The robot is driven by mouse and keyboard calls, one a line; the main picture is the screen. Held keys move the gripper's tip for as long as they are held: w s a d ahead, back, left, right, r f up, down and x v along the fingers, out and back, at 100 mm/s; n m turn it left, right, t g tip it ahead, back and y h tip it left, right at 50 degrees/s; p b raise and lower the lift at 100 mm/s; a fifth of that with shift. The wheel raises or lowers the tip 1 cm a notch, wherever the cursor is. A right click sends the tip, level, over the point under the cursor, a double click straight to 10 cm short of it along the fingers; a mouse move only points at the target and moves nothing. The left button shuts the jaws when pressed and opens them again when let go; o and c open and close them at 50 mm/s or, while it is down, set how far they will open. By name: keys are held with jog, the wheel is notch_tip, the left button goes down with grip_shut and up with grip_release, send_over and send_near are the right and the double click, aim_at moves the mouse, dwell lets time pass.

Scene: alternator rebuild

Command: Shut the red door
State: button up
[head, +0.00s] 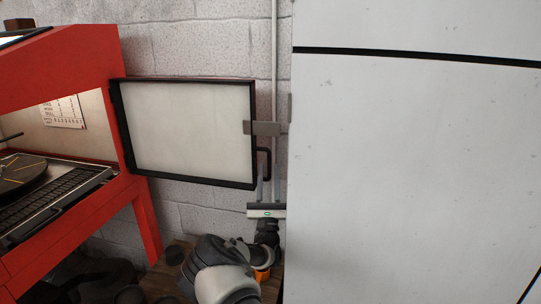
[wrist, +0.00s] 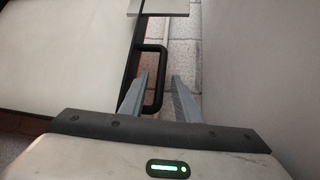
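The red cabinet (head: 138,215) stands at the left in the head view, with its door (head: 190,130) swung open to the right. I see the door's pale inner panel and black frame; its red shows only as a thin line along the top edge. A black loop handle (head: 266,165) sits at the door's free edge. In the wrist view the handle (wrist: 163,78) reaches down between the two grey fingers of my gripper (wrist: 158,92). The fingers are apart with a gap on the handle's right. Whether the left finger touches it I cannot tell.
A large white panel (head: 410,170) stands close on the right of my gripper. A grey latch plate (head: 262,128) juts from the door edge above the handle. A block wall (head: 200,45) is behind. Inside the cabinet are a dark disc (head: 22,174) and a grated tray (head: 70,190).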

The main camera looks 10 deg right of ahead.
aim_at(269, 156)
jog(key=shift+b+x, duration=0.45)
jog(key=shift+x, duration=2.7)
grip_shut()
